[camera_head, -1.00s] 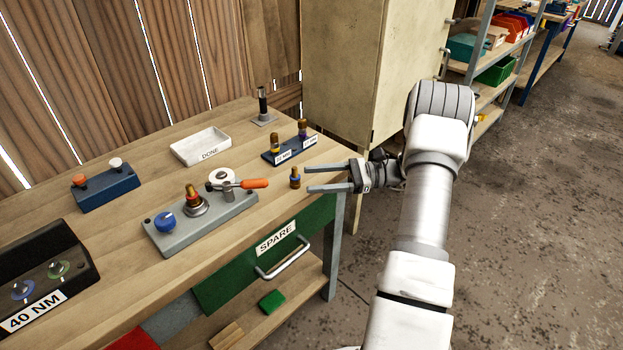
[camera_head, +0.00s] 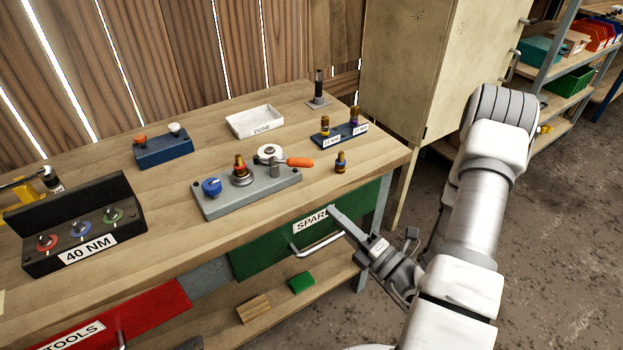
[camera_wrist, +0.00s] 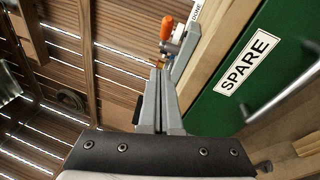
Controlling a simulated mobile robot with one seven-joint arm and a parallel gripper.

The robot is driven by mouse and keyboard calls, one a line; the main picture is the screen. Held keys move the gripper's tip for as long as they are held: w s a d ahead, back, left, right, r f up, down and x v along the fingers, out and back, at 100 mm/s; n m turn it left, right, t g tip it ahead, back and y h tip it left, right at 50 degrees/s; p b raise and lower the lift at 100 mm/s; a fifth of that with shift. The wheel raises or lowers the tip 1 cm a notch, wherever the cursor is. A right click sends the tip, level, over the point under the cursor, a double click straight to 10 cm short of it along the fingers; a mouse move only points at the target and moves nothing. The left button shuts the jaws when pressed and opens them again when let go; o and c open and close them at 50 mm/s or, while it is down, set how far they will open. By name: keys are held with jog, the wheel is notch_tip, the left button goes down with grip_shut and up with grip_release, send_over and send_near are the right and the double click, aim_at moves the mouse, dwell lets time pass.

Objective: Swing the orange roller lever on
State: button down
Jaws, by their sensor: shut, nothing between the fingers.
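The lever's orange handle also shows near the top of the wrist view (camera_wrist: 167,27). My gripper (camera_head: 334,211) is shut and empty. In the head view it appears in front of the green SPARE drawer, lower in the picture than the lever and apart from it. In the wrist view its fingers (camera_wrist: 166,75) point up toward the lever.
A small brass and blue fitting (camera_head: 340,163) stands to the right of the lever. The SPARE drawer (camera_head: 265,257) has a protruding handle (camera_head: 318,246). A white DONE tray (camera_head: 241,128) lies behind.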

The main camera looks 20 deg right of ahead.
jog(key=m+h, duration=0.1)
jog(key=m, duration=0.1)
jog(key=b, duration=0.4)
send_near(297, 166)
jog(key=w+a, duration=0.1)
jog(key=w, duration=0.1)
jog(key=w+a, duration=0.1)
jog(key=a, duration=0.1)
jog(key=shift+w+a+r, duration=0.1)
jog(key=shift+w+r, duration=0.05)
jog(key=shift+w, duration=0.2)
jog(key=shift+w+d+r, duration=0.15)
jog(key=shift+w+d, duration=0.15)
jog(key=shift+w, duration=0.45)
jog(key=shift+n, duration=0.3)
